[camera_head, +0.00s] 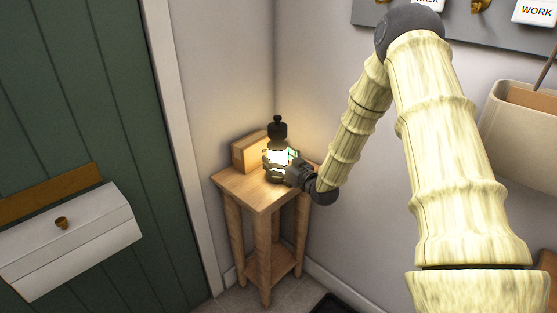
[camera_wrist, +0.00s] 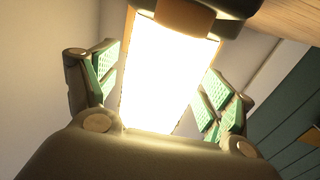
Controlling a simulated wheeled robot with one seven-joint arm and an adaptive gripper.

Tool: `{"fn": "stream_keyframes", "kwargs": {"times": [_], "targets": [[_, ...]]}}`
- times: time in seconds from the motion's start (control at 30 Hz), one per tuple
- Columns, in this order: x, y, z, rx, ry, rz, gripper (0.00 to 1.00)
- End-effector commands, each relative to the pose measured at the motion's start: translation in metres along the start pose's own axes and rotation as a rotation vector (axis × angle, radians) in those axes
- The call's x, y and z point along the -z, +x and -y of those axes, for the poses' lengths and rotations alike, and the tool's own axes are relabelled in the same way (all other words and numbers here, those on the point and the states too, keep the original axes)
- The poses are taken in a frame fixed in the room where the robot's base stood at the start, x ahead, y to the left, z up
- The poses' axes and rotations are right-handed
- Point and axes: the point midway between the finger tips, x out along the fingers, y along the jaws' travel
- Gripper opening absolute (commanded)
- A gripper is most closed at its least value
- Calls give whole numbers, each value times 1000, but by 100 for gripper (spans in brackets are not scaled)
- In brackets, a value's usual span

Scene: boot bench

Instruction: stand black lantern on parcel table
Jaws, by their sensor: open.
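The black lantern (camera_head: 277,145), with a glowing glass body, stands upright on the small wooden parcel table (camera_head: 253,196) in the corner. In the wrist view the lantern's bright glass (camera_wrist: 170,72) fills the space between the fingers. My gripper (camera_head: 285,163) reaches in from the right at the lantern's glass. Its green-padded fingers (camera_wrist: 163,92) are open, one on each side of the lantern, with a visible gap to the glass. The lantern's base is partly hidden by my gripper in the head view.
A brown parcel box (camera_head: 249,152) sits on the table behind the lantern, against the wall. A green door (camera_head: 90,110) with a white mailbox (camera_head: 75,235) is on the left. A beige wall pocket (camera_head: 515,135) and a hook rail hang at the right.

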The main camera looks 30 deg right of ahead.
Motion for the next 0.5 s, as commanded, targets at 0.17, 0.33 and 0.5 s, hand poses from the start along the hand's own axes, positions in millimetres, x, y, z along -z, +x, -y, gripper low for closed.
{"fn": "stream_keyframes", "kwargs": {"times": [0.17,0.33,0.5], "targets": [[0,-18,0,-1,1,2,82],[0,-49,0,-1,2,1,82],[0,-80,0,0,1,0,82]]}}
